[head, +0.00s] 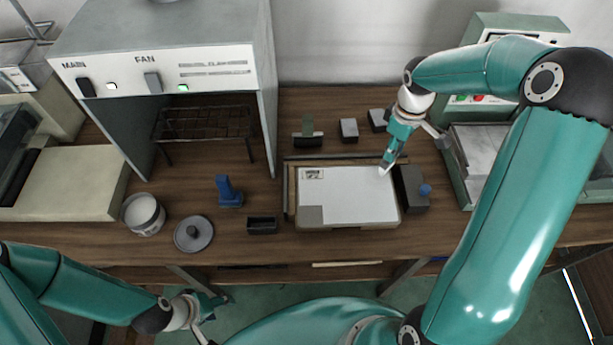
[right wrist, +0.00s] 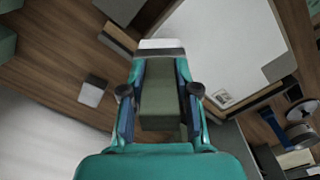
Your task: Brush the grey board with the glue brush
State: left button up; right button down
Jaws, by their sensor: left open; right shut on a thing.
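The board (head: 355,197) lies flat in a fixture on the bench, pale grey-white with a darker grey patch at its lower left corner and a small label at its upper left. It also shows in the right wrist view (right wrist: 225,45). My right gripper (head: 390,158) is shut on the glue brush, whose white bristles (right wrist: 161,44) and grey-green handle (right wrist: 158,105) show in the right wrist view. The bristle tip is at the board's far right corner; I cannot tell whether it touches. My left gripper (head: 207,308) is open and empty, in front of the bench.
An open pot (head: 143,213) with white contents stands left, beside its lid (head: 193,234). A blue stand (head: 228,191) and small dark box (head: 262,226) are left of the board. Small grey blocks (head: 349,129) lie behind.

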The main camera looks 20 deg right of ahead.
notch_tip(320, 180, up, 2)
jog(key=shift+a+p, duration=0.1)
jog(key=shift+p, duration=0.4)
notch_tip(320, 180, up, 2)
jog(key=shift+r+p, duration=0.1)
jog(key=shift+p, duration=0.7)
jog(key=shift+r+p, duration=0.45)
jog(key=shift+r, duration=0.5)
jog(key=shift+f, duration=0.1)
